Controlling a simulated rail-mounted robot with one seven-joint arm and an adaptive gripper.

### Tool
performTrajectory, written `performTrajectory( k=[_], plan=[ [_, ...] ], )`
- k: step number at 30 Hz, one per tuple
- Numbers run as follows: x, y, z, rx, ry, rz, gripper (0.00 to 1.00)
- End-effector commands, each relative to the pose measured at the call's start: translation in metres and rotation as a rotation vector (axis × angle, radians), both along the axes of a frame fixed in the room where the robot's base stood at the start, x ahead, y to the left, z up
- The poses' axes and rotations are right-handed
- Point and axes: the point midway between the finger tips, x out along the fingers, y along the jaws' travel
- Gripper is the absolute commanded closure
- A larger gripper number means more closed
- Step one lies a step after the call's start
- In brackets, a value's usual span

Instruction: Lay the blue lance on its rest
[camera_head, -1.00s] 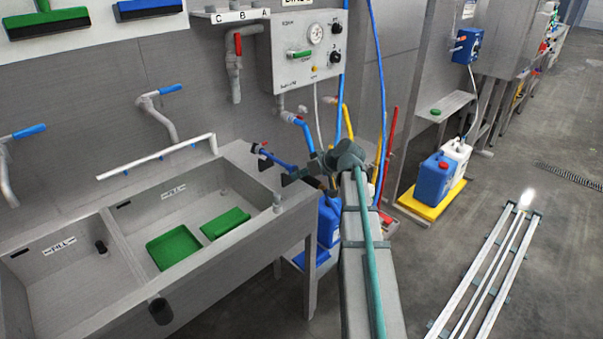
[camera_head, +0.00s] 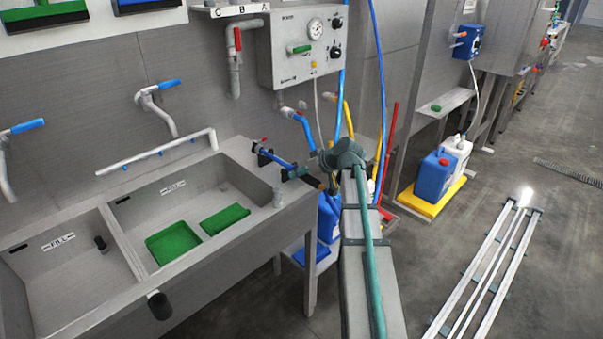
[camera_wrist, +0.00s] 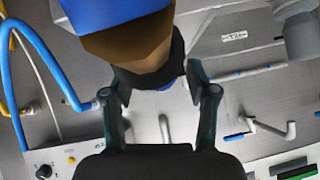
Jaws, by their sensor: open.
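The blue lance (camera_head: 277,160) is a slim blue bar with darker parts, slanting at the back right corner of the sink. A dark holder with a red tip (camera_head: 264,154) stands at its far left end; I cannot tell whether the lance lies fully in it. My gripper (camera_head: 292,172) is at the lance's near part, fingers pointing left. In the wrist view, a large blue, tan and black body (camera_wrist: 140,45), apparently the lance, fills the upper middle. Its black end is between the tips of my open gripper (camera_wrist: 155,88). Contact with the fingers cannot be told.
The steel sink (camera_head: 225,255) holds green trays (camera_head: 173,243). A white pipe (camera_head: 155,154) runs along its back. Hoses and a control panel (camera_head: 305,50) are behind my arm. A blue can (camera_head: 330,218) stands below. The floor at right has rails (camera_head: 490,270).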

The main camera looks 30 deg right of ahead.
Motion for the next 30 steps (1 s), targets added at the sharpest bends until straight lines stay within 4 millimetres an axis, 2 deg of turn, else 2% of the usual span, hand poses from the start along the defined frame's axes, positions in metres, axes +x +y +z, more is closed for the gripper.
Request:
performTrajectory(
  k=[8, 21, 30],
  plan=[
    [-0.015, -0.008, 0.013, 0.000, -0.001, -0.002, 0.42],
    [-0.069, -0.035, 0.064, -0.001, -0.002, -0.002, 0.42],
    [-0.082, -0.042, 0.077, 0.001, -0.001, 0.001, 0.42]
  ],
)
